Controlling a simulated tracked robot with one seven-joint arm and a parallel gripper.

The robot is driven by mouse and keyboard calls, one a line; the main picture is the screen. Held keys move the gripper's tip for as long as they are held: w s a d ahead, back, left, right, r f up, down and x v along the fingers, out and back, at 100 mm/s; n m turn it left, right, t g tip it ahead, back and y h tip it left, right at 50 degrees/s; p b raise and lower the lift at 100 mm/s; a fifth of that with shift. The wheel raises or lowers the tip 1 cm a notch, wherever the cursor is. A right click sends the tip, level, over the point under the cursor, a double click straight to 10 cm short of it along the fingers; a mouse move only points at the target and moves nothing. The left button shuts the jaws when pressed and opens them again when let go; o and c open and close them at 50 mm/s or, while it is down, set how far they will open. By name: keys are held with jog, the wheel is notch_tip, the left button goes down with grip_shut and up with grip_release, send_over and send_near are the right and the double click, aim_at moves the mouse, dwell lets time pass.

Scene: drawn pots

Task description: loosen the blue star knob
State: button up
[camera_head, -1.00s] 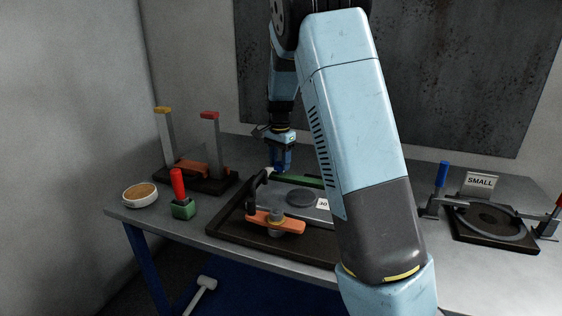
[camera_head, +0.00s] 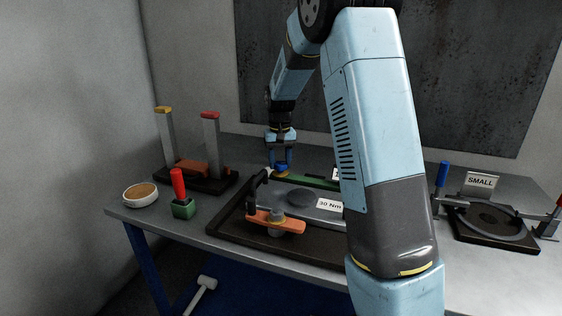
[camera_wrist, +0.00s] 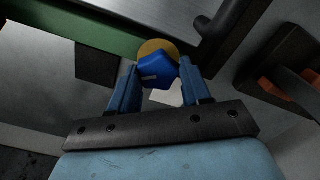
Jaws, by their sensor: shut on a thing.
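The blue star knob (camera_wrist: 157,71) sits on a round brass-coloured base (camera_wrist: 152,47) beside a green bar (camera_wrist: 75,28). In the head view the knob (camera_head: 282,168) shows at the left end of the green bar (camera_head: 315,182), behind the dark tray. My gripper (camera_wrist: 158,75) is shut on the knob, with one blue finger on each side of it. In the head view my gripper (camera_head: 281,160) points straight down over the knob. The knob's underside is hidden.
An orange bar handle (camera_head: 276,222) and a grey plate marked 30 Nm (camera_head: 302,198) lie on the dark tray. A red-handled green block (camera_head: 182,208), a round dish (camera_head: 140,195) and an upright-post stand (camera_head: 200,178) are left. A fixture marked SMALL (camera_head: 490,222) is right.

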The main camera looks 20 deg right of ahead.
aim_at(280, 164)
jog(key=n, duration=0.5)
jog(key=shift+s+d, duration=0.1)
jog(key=n, duration=0.5)
jog(key=shift+n, duration=0.3)
dwell(0.3)
jog(key=o, duration=1.1)
jog(key=shift+c, duration=0.2)
notch_tip(280, 164, up, 14)
jog(key=shift+f, duration=0.15)
